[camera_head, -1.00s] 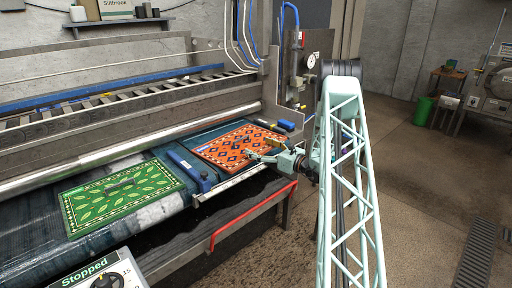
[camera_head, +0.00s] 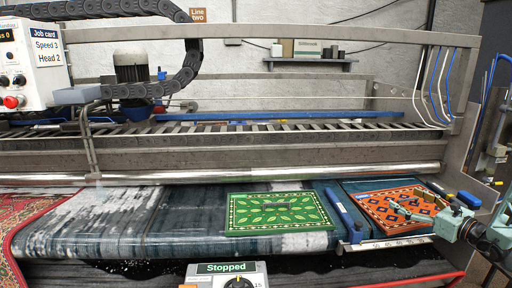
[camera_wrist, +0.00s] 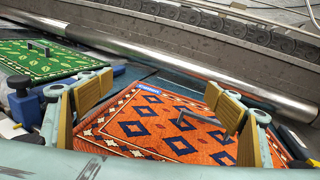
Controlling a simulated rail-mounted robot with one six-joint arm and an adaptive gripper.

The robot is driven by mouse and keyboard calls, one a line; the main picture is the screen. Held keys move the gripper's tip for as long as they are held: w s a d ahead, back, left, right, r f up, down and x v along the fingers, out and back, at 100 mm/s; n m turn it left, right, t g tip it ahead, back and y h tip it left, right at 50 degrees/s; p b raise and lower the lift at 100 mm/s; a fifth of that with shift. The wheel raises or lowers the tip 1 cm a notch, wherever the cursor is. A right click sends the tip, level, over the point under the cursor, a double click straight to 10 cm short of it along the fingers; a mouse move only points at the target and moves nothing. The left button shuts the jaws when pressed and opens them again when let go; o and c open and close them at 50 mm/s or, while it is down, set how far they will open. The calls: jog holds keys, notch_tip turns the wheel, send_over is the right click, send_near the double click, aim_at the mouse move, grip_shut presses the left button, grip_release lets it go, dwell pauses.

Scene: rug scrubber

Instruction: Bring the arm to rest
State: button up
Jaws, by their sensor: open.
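My gripper (camera_head: 420,210) is at the right of the head view, over the orange rug (camera_head: 380,208) with its dark blue diamonds. The wrist view shows my gripper (camera_wrist: 160,108) from behind, with tan-padded fingers spread wide and nothing between them. The orange rug (camera_wrist: 150,128) lies below and beyond the fingers, with a small dark bar on it. I cannot tell how high the fingers are above it. Part of my arm shows at the right edge of the head view.
A green leaf-patterned rug (camera_head: 250,222) lies on the dark belt left of a blue clamp bar (camera_head: 344,214). A metal roller (camera_head: 250,174) runs behind. A control box (camera_head: 228,273) reading "Stopped" stands in front. A red patterned rug (camera_head: 30,215) is at the left.

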jog(key=s+a+r+n+g+y, duration=0.15)
jog(key=a+r+n+g, duration=0.35)
jog(key=a, duration=0.7)
jog(key=s+a+r+n+y, duration=0.1)
jog(key=a+r+n+y, duration=0.2)
jog(key=a+r, duration=0.65)
jog(key=s+a+r+n+g, duration=0.35)
jog(key=s+a, duration=0.35)
jog(key=a, duration=0.4)
jog(key=s+a+r+n+g, duration=0.2)
jog(key=s+a+n+g, duration=0.15)
jog(key=s+a, duration=0.55)
jog(key=s+a+r+n+g+h, duration=0.15)
jog(key=s+a+n, duration=0.35)
jog(key=s, duration=0.5)
jog(key=s+a+r+n+g+h, duration=0.1)
jog(key=s+a+r+n+h, duration=0.15)
jog(key=s+a, duration=0.55)
jog(key=s+d+n+t+h, duration=0.1)
jog(key=s+d+n+h, duration=0.2)
jog(key=s, duration=0.7)
jog(key=s+d+n+t+h, duration=0.1)
jog(key=s+d+n+h, duration=0.2)
jog(key=s, duration=0.8)
jog(key=shift+n, duration=1.25)
